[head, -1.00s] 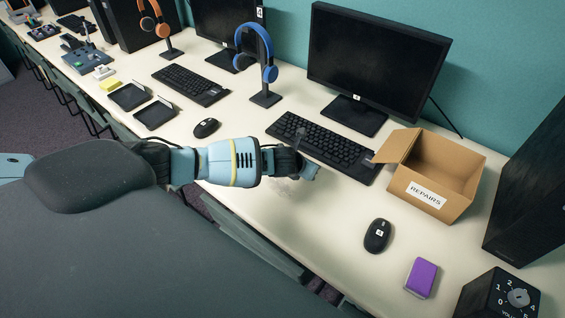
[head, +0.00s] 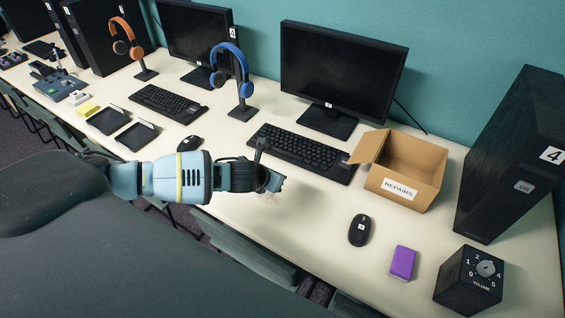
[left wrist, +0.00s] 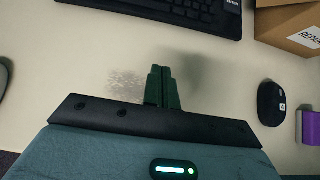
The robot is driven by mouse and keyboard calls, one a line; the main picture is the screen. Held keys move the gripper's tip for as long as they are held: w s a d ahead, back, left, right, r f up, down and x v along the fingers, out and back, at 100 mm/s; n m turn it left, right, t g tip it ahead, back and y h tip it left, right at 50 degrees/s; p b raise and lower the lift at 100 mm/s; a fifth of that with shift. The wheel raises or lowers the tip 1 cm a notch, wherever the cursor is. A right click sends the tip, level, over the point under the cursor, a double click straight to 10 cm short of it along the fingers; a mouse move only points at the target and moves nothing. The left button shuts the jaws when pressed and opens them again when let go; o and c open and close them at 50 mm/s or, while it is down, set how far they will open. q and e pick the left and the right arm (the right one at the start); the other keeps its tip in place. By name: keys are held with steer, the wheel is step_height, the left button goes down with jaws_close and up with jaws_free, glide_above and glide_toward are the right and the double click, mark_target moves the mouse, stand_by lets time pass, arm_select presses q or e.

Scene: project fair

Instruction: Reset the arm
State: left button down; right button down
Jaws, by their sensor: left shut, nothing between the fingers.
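My left arm comes in from the left in the head view. Its gripper (head: 272,184) hangs over the bare desk, in front of the black keyboard (head: 303,150) and left of the mouse marked 4. In the left wrist view the two fingers (left wrist: 161,88) are together with nothing between them, and the desk surface shows beneath. My right gripper does not show in any view.
An open cardboard box labelled REPAIRS (head: 418,166) stands right of the keyboard. A black mouse (head: 359,230), a purple block (head: 402,262) and a volume box (head: 468,281) are at the front right. A monitor (head: 341,75) and blue headphones on a stand (head: 240,75) stand behind.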

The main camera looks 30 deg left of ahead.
arm_select(q)
steer(key=s+d+f+n, duration=0.1)
steer(key=s+d+n, duration=0.1)
steer(key=s+d, duration=0.1)
steer(key=s+d+f+n+g+h, duration=0.1)
steer(key=s+d+n, duration=0.1)
steer(key=s+d, duration=0.1)
steer(key=s+d+f+n, duration=0.1)
steer(key=s+d+n, duration=0.1)
steer(key=s+d, duration=0.2)
steer(key=shift+d+f+g+h, duration=0.4)
steer(key=shift+d, duration=0.3)
steer(key=s+d+n+g, duration=0.2)
steer(key=s+n+g, duration=0.1)
steer(key=s+n, duration=1.45)
steer(key=s+a+r+n+g+y, duration=0.1)
steer(key=s+a+n+g, duration=0.1)
steer(key=s+a+n, duration=0.35)
steer(key=s+a+n+g+y, duration=0.1)
steer(key=s+a+n, duration=0.2)
steer(key=s+n, duration=0.45)
steer(key=w+d+f+m+t+h, duration=0.1)
steer(key=w+d+f+t, duration=0.2)
steer(key=f+t, duration=0.4)
step_height(320, 180, down, 2)
steer(key=shift+w+f+m+t+h, duration=0.1)
steer(key=shift+w+m+t+h, duration=0.25)
steer(key=shift+w, duration=0.35)
